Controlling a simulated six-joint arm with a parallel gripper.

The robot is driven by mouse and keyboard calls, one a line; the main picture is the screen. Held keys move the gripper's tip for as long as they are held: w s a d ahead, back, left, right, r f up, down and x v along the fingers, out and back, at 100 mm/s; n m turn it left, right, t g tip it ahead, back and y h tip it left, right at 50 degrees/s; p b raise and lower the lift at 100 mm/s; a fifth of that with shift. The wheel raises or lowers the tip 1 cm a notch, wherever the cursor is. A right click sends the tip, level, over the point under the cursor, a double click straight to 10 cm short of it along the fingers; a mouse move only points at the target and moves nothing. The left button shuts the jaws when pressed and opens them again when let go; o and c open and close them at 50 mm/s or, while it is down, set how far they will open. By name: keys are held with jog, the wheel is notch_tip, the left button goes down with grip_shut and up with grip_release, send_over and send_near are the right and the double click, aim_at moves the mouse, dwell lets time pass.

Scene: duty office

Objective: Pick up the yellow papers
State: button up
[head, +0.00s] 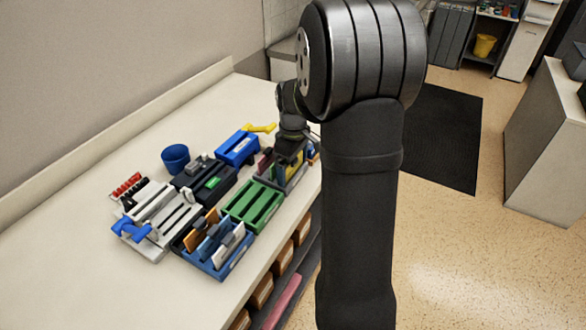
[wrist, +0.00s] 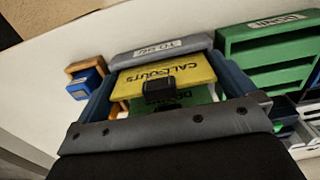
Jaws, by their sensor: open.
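The yellow papers (wrist: 163,76) show in the wrist view as a yellow sheet with dark printed letters, standing in a grey-blue holder (wrist: 160,48) with a "TO DO" label. A small black block, perhaps a clip, sits at their near edge. A green sheet (wrist: 170,102) with printing shows just below them. In the head view a bit of the yellow papers (head: 295,165) shows in the holder under my gripper (head: 289,148). My gripper (wrist: 168,118) is open, close above the holder. Its contact with the papers cannot be told.
Beside the holder in the head view are a green tray (head: 254,205), a blue tray (head: 237,148) with a yellow object (head: 260,128) at it, a dark tray (head: 204,182) and a blue sorter (head: 222,258). A blue cup (head: 175,158) stands behind. The table's near left is clear.

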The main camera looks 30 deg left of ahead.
jog(key=shift+f, duration=0.15)
jog(key=c, duration=0.6)
